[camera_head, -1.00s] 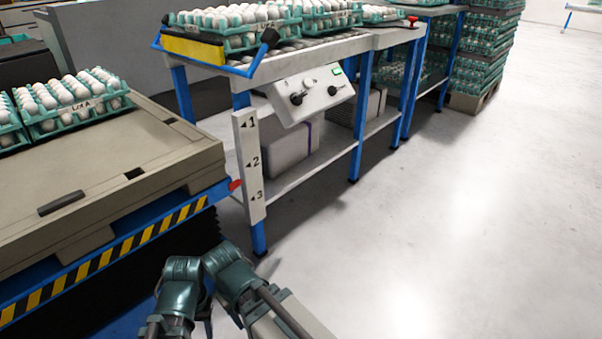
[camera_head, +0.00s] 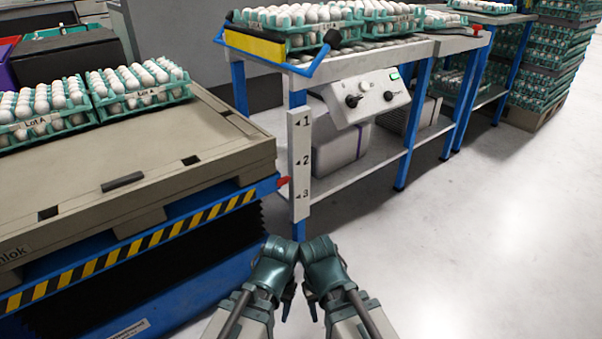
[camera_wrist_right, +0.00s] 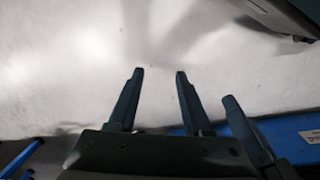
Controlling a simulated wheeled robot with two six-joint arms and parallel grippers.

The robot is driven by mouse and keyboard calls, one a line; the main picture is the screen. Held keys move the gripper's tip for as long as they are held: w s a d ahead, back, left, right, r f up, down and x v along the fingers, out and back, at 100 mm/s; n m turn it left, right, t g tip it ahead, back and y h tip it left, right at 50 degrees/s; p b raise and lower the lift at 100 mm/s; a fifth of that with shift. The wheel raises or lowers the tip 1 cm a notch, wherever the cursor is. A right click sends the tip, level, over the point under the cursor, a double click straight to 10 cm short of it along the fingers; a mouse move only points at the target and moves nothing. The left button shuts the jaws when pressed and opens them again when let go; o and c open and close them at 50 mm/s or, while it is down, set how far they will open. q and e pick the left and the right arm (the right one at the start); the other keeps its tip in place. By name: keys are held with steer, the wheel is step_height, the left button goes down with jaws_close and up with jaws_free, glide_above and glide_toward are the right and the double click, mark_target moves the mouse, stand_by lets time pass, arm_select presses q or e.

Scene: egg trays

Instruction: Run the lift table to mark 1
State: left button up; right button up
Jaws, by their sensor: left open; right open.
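The lift table (camera_head: 225,215) stands at left, with a striped edge and dark bellows below. Its red pointer (camera_head: 283,181) shows between marks 2 and 3 of the white mark plate (camera_head: 301,180), nearer 3. A grey control box (camera_head: 372,92) on the bench front carries black knobs and a green-lit element (camera_head: 394,73); their labels are too small to read. My left gripper (camera_head: 287,306) and right gripper (camera_head: 312,306) hang low, close together, in front of the plate. In the right wrist view, my right gripper (camera_wrist_right: 159,72) is open and empty over floor.
A tan pallet (camera_head: 215,155) on the lift table carries egg trays (camera_head: 140,100). The blue-legged bench (camera_head: 350,48) also bears egg trays. Stacked trays (camera_head: 552,60) stand at the back right. The floor at right (camera_head: 480,240) is clear.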

stand_by(0.3)
jaws_close()
steer(key=shift+r, duration=0.1)
stand_by(1.5)
